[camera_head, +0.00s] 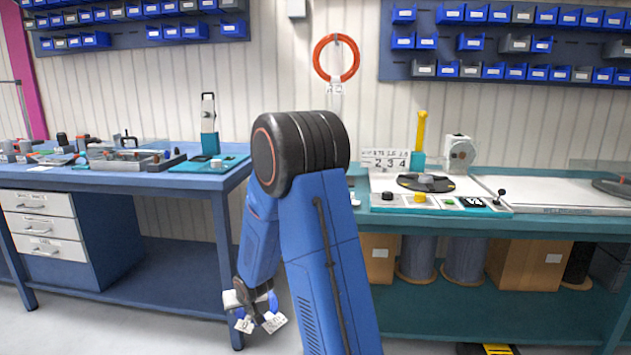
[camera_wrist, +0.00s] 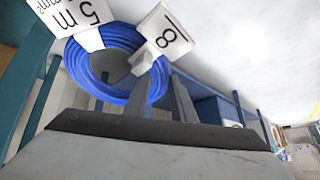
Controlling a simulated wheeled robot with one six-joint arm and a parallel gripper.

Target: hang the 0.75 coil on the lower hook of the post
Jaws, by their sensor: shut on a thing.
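My gripper (camera_head: 254,298) hangs low at the left of my arm, in front of the gap between the benches. In the wrist view my gripper (camera_wrist: 160,95) is shut on a blue coil (camera_wrist: 79,72). The coil carries white tags; one reads "5 m" and another shows an "8", and I cannot read 0.75 on them. In the head view only a little of the blue coil (camera_head: 272,301) shows. A red-orange coil (camera_head: 319,66) hangs on an upper hook at the back wall, with a white tag. My arm hides what is below it, so the lower hook is not visible.
A blue bench (camera_head: 130,178) with tools stands at the left. A teal bench (camera_head: 450,225) with a reel machine (camera_head: 425,183) stands at the right, with boxes and spools beneath. Blue bins line the wall above both. Floor shows between the benches.

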